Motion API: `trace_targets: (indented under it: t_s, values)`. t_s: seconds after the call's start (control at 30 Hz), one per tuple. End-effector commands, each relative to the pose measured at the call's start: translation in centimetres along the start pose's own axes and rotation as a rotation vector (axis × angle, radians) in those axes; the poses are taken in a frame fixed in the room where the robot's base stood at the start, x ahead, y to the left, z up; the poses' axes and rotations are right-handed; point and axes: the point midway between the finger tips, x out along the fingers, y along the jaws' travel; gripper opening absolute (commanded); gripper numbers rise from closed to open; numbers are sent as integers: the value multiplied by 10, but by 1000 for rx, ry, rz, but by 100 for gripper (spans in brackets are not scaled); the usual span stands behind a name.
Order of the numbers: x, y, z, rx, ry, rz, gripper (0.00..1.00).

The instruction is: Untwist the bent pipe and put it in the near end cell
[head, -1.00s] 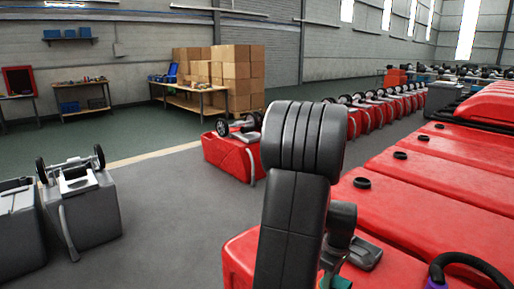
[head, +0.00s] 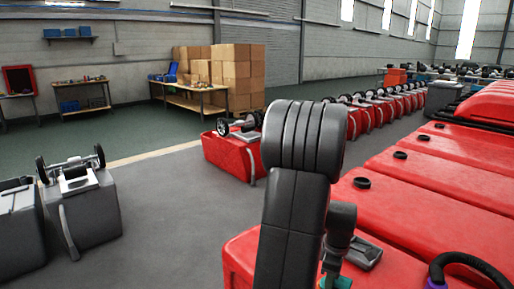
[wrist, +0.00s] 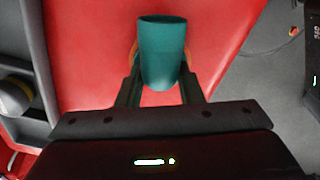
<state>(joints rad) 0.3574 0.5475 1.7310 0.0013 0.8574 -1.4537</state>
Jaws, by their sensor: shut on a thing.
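My gripper (wrist: 160,75) is shut on a teal pipe piece, which I take to be the bent pipe (wrist: 162,55). It sits between the two fingers in the wrist view, with its wide rounded end facing the camera. Orange shows at both sides where the fingers meet it. Its bend and far end are hidden. A bit of the teal pipe (head: 342,283) also shows at the bottom edge of the head view, below my arm. The red tank top (wrist: 90,50) lies beneath it; I cannot tell whether they touch.
A grey tray with walled compartments (wrist: 38,60) is at the left of the wrist view, with a pale round thing (wrist: 14,95) in it. A black hose with a purple collar (head: 437,270) stands on the red tank at right. Grey floor (head: 170,220) is open at left.

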Motion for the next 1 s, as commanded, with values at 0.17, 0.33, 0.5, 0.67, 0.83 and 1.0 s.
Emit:
trace_targets:
  t_s: [0.17,0.33,0.5,0.67,0.83,1.0]
  values:
    - [8,-5,2,-18,-3,-17,0]
    - [7,-5,2,-40,-3,-17,0]
    - [7,-5,2,-136,-2,-17,0]
    - [8,-5,2,-146,-2,-17,0]
    - [7,-5,2,-168,-2,-17,0]
    - [8,-5,2,-199,-2,-17,0]
